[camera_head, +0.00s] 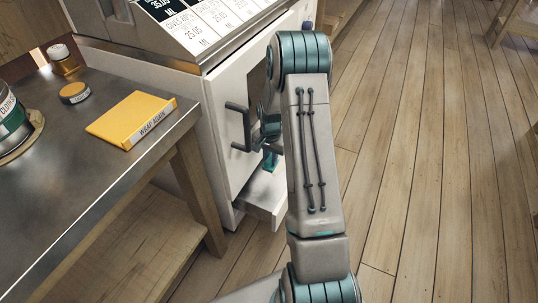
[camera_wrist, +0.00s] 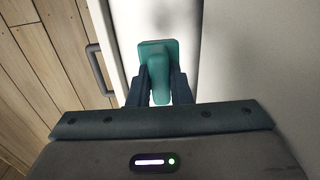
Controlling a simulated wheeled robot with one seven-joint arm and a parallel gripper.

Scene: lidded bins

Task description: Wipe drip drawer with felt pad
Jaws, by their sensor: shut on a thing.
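My gripper (camera_wrist: 158,88) is shut on a teal felt pad (camera_wrist: 158,52) with an upright grip. In the head view the pad (camera_head: 269,161) shows small and partly hidden beside my arm, low at the front of the white cabinet. The drip drawer (camera_head: 262,196) is a pale tray sticking out from the cabinet's lower front. The pad is over or on the drawer; I cannot tell if it touches. My arm hides the drawer's right part.
A dark bar handle (camera_head: 238,128) juts from the white cabinet (camera_head: 225,105) above the drawer. Wooden floor (camera_head: 425,150) is clear at right.

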